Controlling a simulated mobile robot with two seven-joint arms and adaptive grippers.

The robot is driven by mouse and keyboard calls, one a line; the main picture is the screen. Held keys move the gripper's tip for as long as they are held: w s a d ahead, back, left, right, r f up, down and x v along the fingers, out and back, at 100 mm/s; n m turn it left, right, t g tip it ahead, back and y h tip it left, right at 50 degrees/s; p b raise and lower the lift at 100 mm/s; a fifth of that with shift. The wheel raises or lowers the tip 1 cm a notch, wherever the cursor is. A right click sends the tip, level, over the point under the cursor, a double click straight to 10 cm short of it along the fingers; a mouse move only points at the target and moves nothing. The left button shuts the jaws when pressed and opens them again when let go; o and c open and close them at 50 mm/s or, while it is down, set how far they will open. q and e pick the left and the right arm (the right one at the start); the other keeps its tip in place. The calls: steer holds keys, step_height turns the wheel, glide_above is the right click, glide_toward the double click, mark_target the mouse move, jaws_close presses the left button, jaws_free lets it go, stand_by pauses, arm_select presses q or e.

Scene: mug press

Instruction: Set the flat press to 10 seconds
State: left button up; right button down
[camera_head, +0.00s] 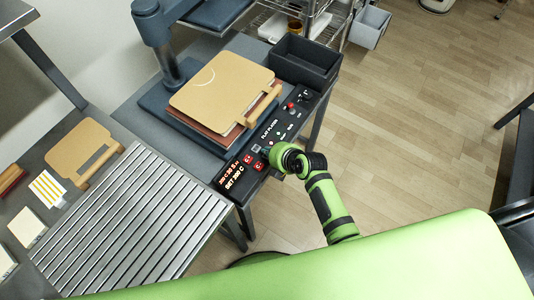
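The flat press (157,97) stands on a grey table, its upper plate swung away at the top. A tan board with a handle (222,88) lies on its lower plate. Its dark control panel (291,119) runs along the front edge, with a red-lit display (232,174), red keys (258,166) and a red knob (291,106). The display's lower line looks like "SET 200 C"; the upper line is too small to read surely. My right gripper (270,152) is over the panel, beside the keys; its fingers are mostly hidden. My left gripper is out of view.
A dark open bin (302,62) stands behind the panel's far end. A slatted metal rack (133,222) lies at left, with another tan handled board (83,152) and small cards (47,188) beyond it. A wire shelf (325,22) stands at the top. The floor at right is clear.

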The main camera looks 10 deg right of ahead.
steer(key=shift+f+b, duration=0.3)
steer(key=shift+f, duration=0.1)
steer(key=shift+r, duration=0.1)
stand_by(0.5)
steer(key=shift+r+p, duration=0.75)
steer(key=shift+p, duration=0.15)
step_height(320, 180, up, 5)
steer(key=p, duration=0.5)
steer(key=shift+f, duration=0.1)
stand_by(1.4)
